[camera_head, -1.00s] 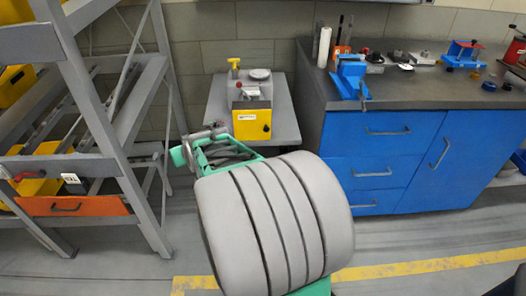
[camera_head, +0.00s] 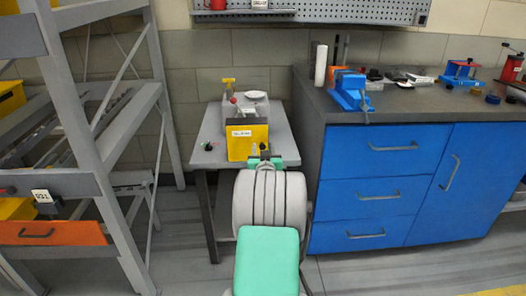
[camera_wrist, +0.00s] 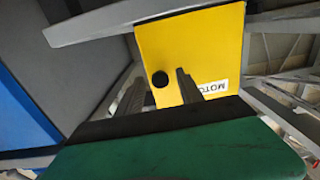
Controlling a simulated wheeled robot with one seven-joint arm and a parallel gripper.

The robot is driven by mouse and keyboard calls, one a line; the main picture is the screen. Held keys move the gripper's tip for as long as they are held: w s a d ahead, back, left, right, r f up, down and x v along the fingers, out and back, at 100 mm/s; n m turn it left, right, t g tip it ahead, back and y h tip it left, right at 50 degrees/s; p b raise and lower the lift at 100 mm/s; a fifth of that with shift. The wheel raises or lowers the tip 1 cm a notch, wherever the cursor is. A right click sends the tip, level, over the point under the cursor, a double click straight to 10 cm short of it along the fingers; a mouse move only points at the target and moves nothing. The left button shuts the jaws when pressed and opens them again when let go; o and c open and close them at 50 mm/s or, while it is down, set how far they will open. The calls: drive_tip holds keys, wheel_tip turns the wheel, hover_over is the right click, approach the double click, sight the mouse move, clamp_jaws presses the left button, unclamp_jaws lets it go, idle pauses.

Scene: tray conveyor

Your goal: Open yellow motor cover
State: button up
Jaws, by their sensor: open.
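The yellow motor cover (camera_head: 240,140) is a box-like front panel with a white label, on the small grey table by the wall, and looks closed. In the head view my gripper (camera_head: 265,150) is at the cover's right side, partly hidden by my arm.
The grey table (camera_head: 207,155) holds the motor unit. A blue cabinet (camera_head: 375,190) with a dark worktop stands close on the right, with a blue vise (camera_head: 350,90) on top. A grey metal rack (camera_head: 75,130) stands on the left. Floor between is open.

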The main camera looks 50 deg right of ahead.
clamp_jaws()
idle(0.4)
idle(1.0)
